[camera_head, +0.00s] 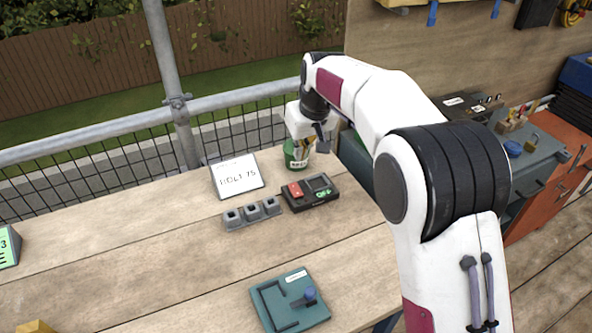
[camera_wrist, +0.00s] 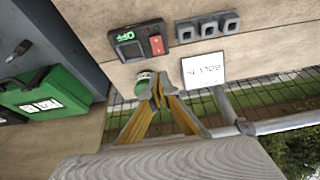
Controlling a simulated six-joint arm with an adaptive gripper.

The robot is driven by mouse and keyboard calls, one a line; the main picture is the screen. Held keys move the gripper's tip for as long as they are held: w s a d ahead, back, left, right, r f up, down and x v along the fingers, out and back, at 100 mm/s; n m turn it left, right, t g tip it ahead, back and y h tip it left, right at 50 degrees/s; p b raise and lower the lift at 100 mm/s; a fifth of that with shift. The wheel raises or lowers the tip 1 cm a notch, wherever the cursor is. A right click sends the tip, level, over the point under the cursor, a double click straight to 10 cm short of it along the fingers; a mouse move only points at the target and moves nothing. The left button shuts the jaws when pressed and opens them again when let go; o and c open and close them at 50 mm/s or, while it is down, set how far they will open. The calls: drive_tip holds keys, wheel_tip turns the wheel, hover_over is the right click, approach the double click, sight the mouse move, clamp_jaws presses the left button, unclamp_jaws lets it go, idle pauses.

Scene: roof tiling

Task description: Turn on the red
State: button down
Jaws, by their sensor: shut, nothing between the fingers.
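A black switch box (camera_head: 318,201) lies on the wooden bench near its far right end. It has a red switch (camera_head: 295,190) on its left part and a dark square part on its right, with small green lettering that seems to read OFF. In the wrist view the box (camera_wrist: 131,51) is upside down at the top, with the red switch (camera_wrist: 157,45) at its right. My gripper (camera_wrist: 157,82) is shut and empty, its yellow-padded fingertips together. It also shows in the head view (camera_head: 306,150), above and behind the box, apart from the red switch.
A green can (camera_head: 292,158) stands just behind the gripper's fingers. A grey three-socket block (camera_head: 252,214) and a white sign card (camera_head: 237,176) are left of the box. A teal board (camera_head: 290,302) lies in front. A railing (camera_head: 240,101) runs behind the bench.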

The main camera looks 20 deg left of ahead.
hover_over(294, 188)
wheel_tip(294, 188, down, 11)
drive_tip(key=shift+s+d+f, duration=0.1)
drive_tip(key=shift+f, duration=1)
drive_tip(key=shift+f, duration=0.1)
drive_tip(key=shift+w+a+f, duration=0.3)
drive_tip(key=shift+w+a, duration=0.05)
drive_tip(key=shift+s+d, duration=0.15)
drive_tip(key=shift+s+d+r, duration=0.1)
drive_tip(key=shift+s+d, duration=0.35)
